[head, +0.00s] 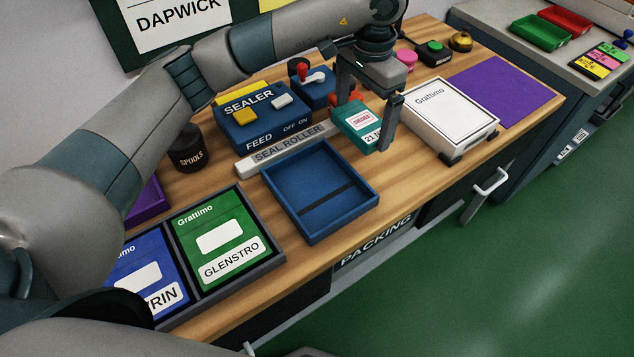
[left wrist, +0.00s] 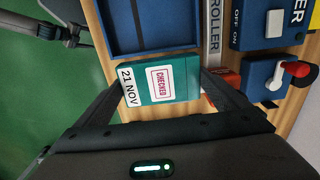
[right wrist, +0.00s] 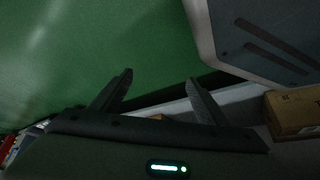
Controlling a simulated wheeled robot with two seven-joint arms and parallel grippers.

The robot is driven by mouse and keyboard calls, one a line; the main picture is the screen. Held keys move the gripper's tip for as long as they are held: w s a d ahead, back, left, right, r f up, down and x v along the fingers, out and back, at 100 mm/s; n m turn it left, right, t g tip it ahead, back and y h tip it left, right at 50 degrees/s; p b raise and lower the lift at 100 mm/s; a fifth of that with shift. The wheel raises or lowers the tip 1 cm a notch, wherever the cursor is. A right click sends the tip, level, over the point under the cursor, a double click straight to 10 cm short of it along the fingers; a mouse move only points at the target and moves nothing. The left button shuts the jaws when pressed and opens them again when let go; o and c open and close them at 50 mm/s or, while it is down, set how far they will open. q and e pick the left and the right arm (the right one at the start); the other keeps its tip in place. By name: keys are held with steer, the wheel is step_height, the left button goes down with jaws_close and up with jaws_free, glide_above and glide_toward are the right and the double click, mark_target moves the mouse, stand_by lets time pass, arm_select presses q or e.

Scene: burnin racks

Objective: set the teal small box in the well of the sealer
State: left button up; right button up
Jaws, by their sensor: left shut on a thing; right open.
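The teal small box (head: 359,127) has a "CHECKED" label on top and "21 NOV" on its side. My left gripper (head: 368,110) is shut on it, with a finger on each side; in the left wrist view the box (left wrist: 168,84) sits between the fingers. It is to the right of the sealer's well, a blue open tray (head: 345,230) with a dark strip across its floor. The sealer (head: 262,128) is a blue unit behind the "SEAL ROLLER" bar (head: 281,150). My right gripper (right wrist: 160,85) is open and empty, away from the bench over the green floor.
A white Grattimo box (head: 450,115) stands right of the teal box. A grey tray (head: 284,262) with green and blue boxes is left of the well. A spools pot (head: 188,148) and a purple mat (head: 510,90) lie on the bench.

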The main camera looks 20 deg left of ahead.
arm_select(q)
steer(key=s+a+f+p, duration=0.1)
steer(key=s, duration=0.1)
steer(key=s+a+f+p, duration=0.1)
steer(key=s+a+f, duration=0.1)
steer(key=s, duration=0.1)
steer(key=s+a+f+p, duration=0.1)
steer(key=s+a+f, duration=0.1)
steer(key=s, duration=0.1)
steer(key=shift+a+f+p, duration=0.15)
steer(key=shift+f+p, duration=0.05)
steer(key=shift+p, duration=0.15)
steer(key=shift+s+a+f, duration=0.35)
steer(key=shift+s+f, duration=0.1)
steer(key=shift+s, duration=0.1)
steer(key=shift+s+a+f, duration=0.1)
steer(key=shift+s+f, duration=0.05)
arm_select(e)
steer(key=shift+s+a+r+t+y, duration=0.15)
steer(key=shift+s+a+r+t, duration=0.15)
steer(key=shift+s, duration=0.2)
steer(key=shift+s+a+r+t+y, duration=0.2)
steer(key=shift+s+a+t, duration=0.1)
steer(key=shift+s, duration=0.15)
arm_select(q)
steer(key=shift+f+p, duration=0.15)
steer(key=shift+p, duration=0.15)
